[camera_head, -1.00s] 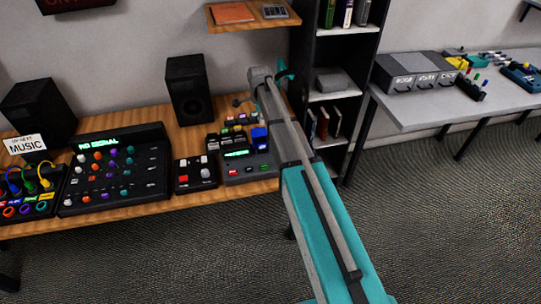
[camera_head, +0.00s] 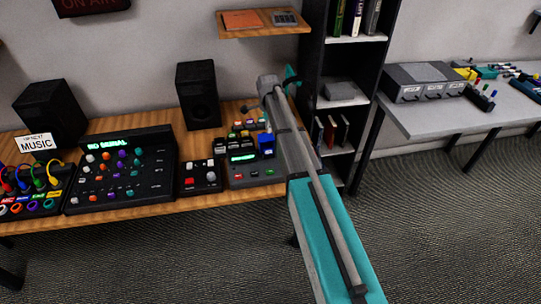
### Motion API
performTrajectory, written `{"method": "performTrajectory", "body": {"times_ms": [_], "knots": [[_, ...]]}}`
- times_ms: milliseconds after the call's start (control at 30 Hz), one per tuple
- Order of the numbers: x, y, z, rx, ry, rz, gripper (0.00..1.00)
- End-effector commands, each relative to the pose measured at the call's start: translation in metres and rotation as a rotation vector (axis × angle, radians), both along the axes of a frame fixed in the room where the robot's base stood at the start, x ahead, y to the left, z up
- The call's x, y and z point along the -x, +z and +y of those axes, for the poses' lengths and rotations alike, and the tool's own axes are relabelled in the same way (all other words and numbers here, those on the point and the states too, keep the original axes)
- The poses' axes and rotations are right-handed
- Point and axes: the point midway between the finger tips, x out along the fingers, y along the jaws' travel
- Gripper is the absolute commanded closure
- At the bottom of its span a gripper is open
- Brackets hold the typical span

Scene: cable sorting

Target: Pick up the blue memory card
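The blue memory card appears to be the small blue block (camera_head: 266,144) at the back right of a grey device (camera_head: 250,173) with a green lit display, on the wooden desk. Darker blocks stand beside it. Its lower part and exact seating are too small to make out. My arm reaches up from the lower right, and its grey wrist end is above and to the right of the card in the picture. The gripper's fingers cannot be made out there, so whether they are open is unclear. I see nothing held.
A small button box (camera_head: 200,177), a large mixer (camera_head: 121,170) and a cable panel (camera_head: 36,192) line the wooden desk to the left. Two black speakers stand behind. A dark bookshelf (camera_head: 310,85) is close behind my arm. A grey table (camera_head: 440,118) stands at the right.

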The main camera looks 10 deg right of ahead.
Motion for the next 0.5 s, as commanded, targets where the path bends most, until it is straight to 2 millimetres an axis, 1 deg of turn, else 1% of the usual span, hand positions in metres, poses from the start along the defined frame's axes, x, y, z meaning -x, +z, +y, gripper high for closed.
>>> {"method": "performTrajectory", "body": {"times_ms": [33, 500], "knots": [[0.000, -0.008, 0.000, 0.000, 0.000, 0.000, 0.77], [0.000, -0.044, -0.001, 0.000, -0.001, 0.000, 0.77]]}}
